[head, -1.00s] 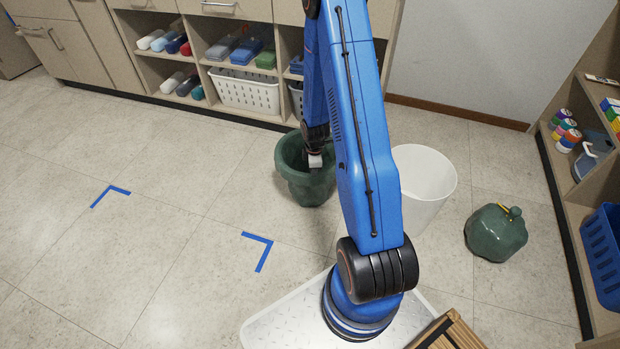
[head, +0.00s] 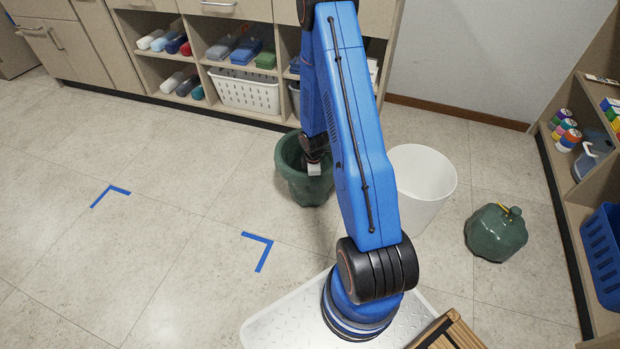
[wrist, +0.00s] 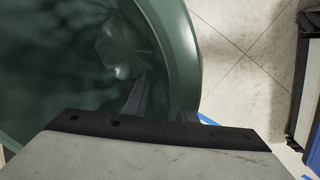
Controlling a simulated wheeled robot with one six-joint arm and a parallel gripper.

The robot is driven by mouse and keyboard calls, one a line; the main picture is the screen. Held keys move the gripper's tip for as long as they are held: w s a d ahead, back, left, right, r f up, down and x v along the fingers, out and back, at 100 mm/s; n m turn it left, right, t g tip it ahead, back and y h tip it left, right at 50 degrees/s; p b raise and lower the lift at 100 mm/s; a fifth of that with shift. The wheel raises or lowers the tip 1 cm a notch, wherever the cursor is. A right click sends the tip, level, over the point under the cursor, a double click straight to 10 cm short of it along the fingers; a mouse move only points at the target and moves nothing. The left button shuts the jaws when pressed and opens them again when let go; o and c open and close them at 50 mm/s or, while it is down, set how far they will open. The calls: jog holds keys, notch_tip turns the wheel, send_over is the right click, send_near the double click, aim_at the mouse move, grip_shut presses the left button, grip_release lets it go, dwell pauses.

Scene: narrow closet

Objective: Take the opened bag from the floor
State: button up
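The opened bag (head: 292,188) is dark green with a wide rolled rim and stands upright on the floor, left of the white bin. My gripper (head: 313,170) is at its mouth, on the right side and reaching down. In the wrist view the bag's inside and curved rim (wrist: 185,50) fill the left and middle. Two dark fingertips of my gripper (wrist: 162,106) show apart, one over the bag's inside and one near the rim. The gripper's body hides their lower part, and I cannot tell whether they touch the bag.
A white bin (head: 428,178) stands close to the right of the bag, partly behind my arm. A tied green bag (head: 497,235) lies farther right, by a shelf (head: 570,215). Cabinets (head: 130,45) line the back. Floor at left, with blue corner marks (head: 262,240), is clear.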

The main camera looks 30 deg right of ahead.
jog(key=shift+f, duration=0.2)
dwell(0.3)
jog(key=shift+c, duration=0.7)
grip_shut()
